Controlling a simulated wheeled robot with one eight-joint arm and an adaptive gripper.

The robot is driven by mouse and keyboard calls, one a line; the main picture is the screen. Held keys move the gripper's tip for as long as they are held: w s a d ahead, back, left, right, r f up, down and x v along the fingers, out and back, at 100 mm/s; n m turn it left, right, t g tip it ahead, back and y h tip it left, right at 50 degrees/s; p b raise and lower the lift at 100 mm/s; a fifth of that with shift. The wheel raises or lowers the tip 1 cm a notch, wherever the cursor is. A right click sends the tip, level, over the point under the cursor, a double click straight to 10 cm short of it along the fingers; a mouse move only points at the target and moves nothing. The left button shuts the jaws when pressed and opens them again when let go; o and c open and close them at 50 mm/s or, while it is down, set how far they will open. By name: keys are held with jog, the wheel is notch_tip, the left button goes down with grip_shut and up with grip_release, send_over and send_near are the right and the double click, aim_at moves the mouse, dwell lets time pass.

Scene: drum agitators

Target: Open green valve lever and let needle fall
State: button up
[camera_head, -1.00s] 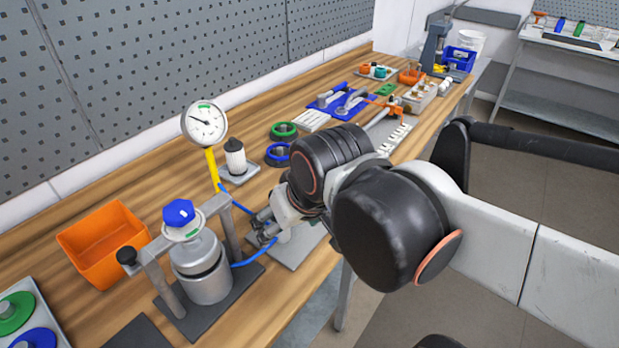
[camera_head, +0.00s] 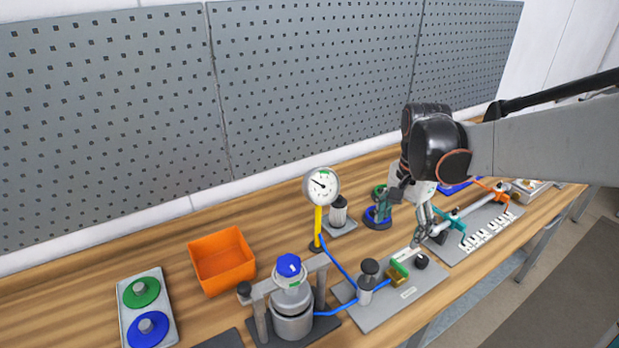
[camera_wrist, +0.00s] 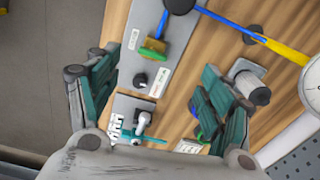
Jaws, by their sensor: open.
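The green valve lever (camera_head: 406,255) sits above a brass valve block (camera_head: 413,294) on a grey plate at the bench front. In the wrist view the lever (camera_wrist: 153,46) lies ahead between my finger lines. My gripper (camera_head: 408,217) is open and empty, above and behind the lever, apart from it. In the wrist view my gripper (camera_wrist: 157,75) shows both green-grey fingers spread wide. The dial gauge (camera_head: 321,186) stands on a yellow stem to the left; its dark needle points to the upper left. The gauge (camera_wrist: 313,88) is cut off at the wrist view's right edge.
A blue hose (camera_head: 340,268) runs between gauge, plate and the metal drum (camera_head: 292,312) with a blue knob. An orange bin (camera_head: 221,260) is at left.

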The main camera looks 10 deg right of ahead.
aim_at(400, 265)
jog(key=shift+m, duration=0.7)
jog(key=d+f+b, duration=0.1)
jog(key=f, duration=0.4)
jog(key=w+d+f+b, duration=0.1)
jog(key=f, duration=0.4)
jog(key=d+f+b, duration=0.1)
jog(key=f+b, duration=0.1)
jog(key=f, duration=0.3)
jog(key=shift+w+d+f, duration=0.2)
jog(key=shift+d+f, duration=0.15)
jog(key=c, duration=1.1)
